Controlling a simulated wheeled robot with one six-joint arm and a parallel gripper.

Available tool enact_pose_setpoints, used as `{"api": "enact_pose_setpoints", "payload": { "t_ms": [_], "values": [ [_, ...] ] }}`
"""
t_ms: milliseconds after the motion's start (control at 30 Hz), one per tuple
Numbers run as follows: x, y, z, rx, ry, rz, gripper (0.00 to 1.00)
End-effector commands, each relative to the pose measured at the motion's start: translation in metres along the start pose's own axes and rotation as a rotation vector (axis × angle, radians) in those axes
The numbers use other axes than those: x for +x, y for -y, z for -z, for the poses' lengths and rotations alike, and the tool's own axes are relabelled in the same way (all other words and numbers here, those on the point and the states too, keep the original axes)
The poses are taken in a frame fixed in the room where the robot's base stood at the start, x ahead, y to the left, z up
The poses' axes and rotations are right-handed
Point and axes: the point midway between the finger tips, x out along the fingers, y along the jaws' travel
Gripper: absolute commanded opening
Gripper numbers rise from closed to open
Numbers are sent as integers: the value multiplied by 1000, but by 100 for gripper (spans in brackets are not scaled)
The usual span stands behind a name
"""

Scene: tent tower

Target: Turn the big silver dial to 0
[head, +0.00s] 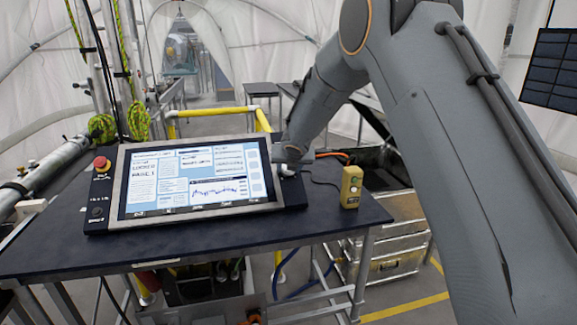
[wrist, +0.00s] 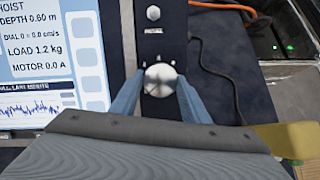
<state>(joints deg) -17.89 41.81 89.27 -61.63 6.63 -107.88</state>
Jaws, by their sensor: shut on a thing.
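The big silver dial (wrist: 161,80) sits on the dark control strip (wrist: 156,38) to the right of the screen (wrist: 52,65). In the wrist view my gripper (wrist: 156,84) has its two blue fingers on either side of the dial, shut on it. Small marks show above the dial, too small to read for certain. The screen reads hoist, depth 0.60 m, a dial line that looks like 0 = 0.0 cm/s, load 1.2 kg and motor 0.0 A.
A smaller silver knob (wrist: 153,13) stands above the dial. A yellow box with buttons (head: 351,186) stands on the dark table (head: 180,252) right of the panel. A red button (head: 101,163) is at the panel's left. An orange cable (wrist: 222,8) runs behind the panel's right side.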

Motion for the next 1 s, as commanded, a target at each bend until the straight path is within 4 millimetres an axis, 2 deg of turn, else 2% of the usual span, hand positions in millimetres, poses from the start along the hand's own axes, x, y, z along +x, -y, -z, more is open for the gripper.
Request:
{"api": "enact_pose_setpoints", "payload": {
  "t_ms": [567, 600, 700, 1000],
  "values": [
    [0, 0, -1, -35, 3, -7, 19],
    [0, 0, -1, -35, 3, -7, 45],
    [0, 0, -1, -34, 3, -7, 60],
    [-1, 0, 0, -33, 2, -7, 60]
  ]
}}
